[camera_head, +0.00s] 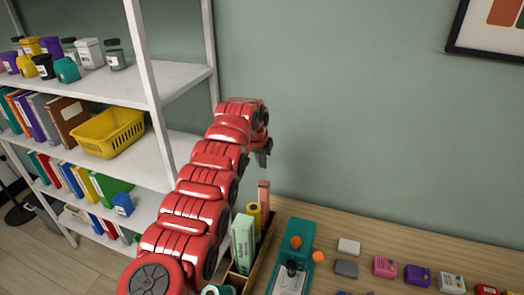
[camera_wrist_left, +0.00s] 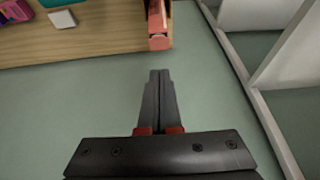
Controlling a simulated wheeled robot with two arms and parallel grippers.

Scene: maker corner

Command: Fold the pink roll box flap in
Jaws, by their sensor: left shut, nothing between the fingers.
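The pink roll box (camera_head: 264,194) stands upright at the back end of a wooden holder on the desk. It also shows in the left wrist view at the top (camera_wrist_left: 157,18), with a paler pink end piece facing my fingers; I cannot tell clearly how the flap sits. My left gripper (camera_head: 264,162) is above the pink box, near the wall, fingers pointing down. In the left wrist view its fingers (camera_wrist_left: 160,73) are together and empty, with a gap between their tips and the box. My right gripper is in neither view.
The wooden holder (camera_head: 262,246) also holds a pale green box (camera_head: 243,242) and a yellow roll (camera_head: 254,216). A teal machine (camera_head: 291,258) stands to its right, with several small colored blocks beyond. White shelving (camera_head: 155,85) stands at left.

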